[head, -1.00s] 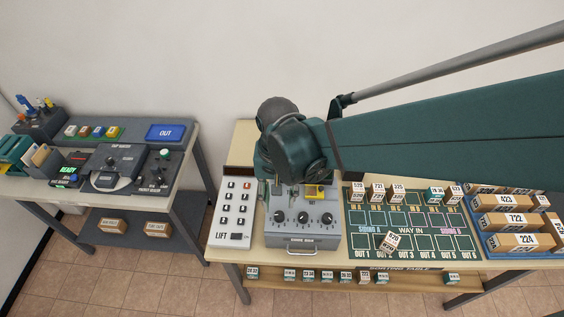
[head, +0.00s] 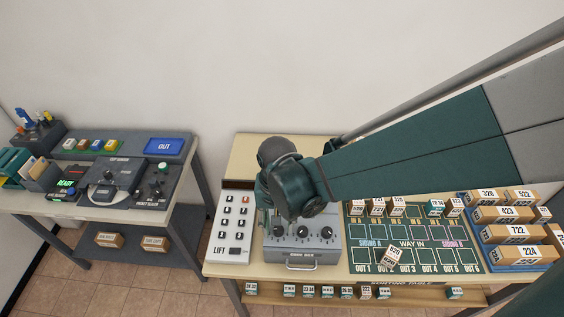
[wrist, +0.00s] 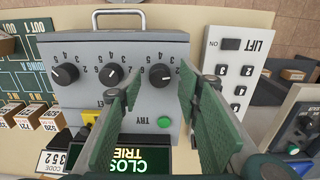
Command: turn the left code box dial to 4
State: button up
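The grey code box (head: 329,256) sits on the table under my gripper, with black dials in a row. In the upside-down wrist view the left dial (wrist: 160,76) is the rightmost one. My gripper (wrist: 160,72) is open there, with one green-padded finger on each side of this dial. Gaps show between dial and fingers. Its exact pointer setting is hard to read.
The box's green TRY button (wrist: 164,122) and a lit display (wrist: 142,159) lie close to the fingers. A white LIFT keypad (head: 235,225) stands just left of the box. The green sorting board (head: 412,244) with numbered blocks is to the right.

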jog(key=shift+f, duration=0.4)
jog(key=c, duration=0.9)
